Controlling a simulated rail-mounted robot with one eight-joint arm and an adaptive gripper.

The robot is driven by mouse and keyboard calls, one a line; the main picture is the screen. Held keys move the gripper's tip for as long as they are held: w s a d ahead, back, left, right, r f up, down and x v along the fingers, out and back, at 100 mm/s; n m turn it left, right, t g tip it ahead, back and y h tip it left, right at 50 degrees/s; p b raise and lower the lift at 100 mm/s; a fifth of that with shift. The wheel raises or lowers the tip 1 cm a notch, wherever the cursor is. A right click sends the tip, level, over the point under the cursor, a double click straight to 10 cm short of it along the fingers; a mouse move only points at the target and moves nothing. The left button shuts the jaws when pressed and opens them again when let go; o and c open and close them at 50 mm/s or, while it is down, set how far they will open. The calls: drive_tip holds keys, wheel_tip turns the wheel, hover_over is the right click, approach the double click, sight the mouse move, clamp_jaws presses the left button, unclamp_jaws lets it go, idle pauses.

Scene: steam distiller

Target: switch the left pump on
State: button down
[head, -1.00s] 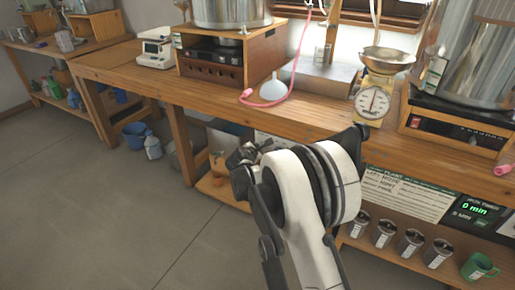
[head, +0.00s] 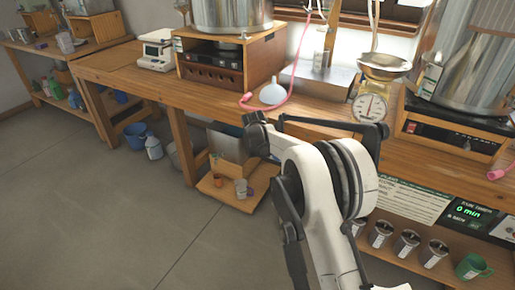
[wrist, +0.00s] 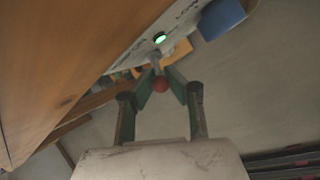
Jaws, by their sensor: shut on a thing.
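In the wrist view my gripper (wrist: 161,82) has its two green fingers closed around a red ball knob (wrist: 161,85). The knob sits at the end of a short grey lever (wrist: 156,64). Behind the lever is a white panel (wrist: 186,22) with dark lettering and a lit green lamp (wrist: 159,38), below the wooden bench. I cannot tell from the label which pump this lever belongs to. In the head view my arm hides the fingers, the lever and the panel area behind it.
The wooden bench (head: 200,92) runs above the panel, its edge close to my arm. On it stand a kitchen scale (head: 370,106), a white funnel (head: 272,94) and a pink hose (head: 291,66). A blue object (wrist: 221,18) is near the panel.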

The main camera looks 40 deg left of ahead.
drive_tip(key=shift+d+f, duration=0.1)
drive_tip(key=shift+d, duration=0.1)
drive_tip(key=c, duration=1.6)
unclamp_jaws()
drive_tip(key=shift+w, duration=0.15)
drive_tip(key=shift+c, duration=0.2)
drive_tip(key=shift+s+r, duration=0.3)
drive_tip(key=shift+r, duration=0.2)
drive_tip(key=v, duration=1.1)
drive_tip(key=shift+d, duration=0.1)
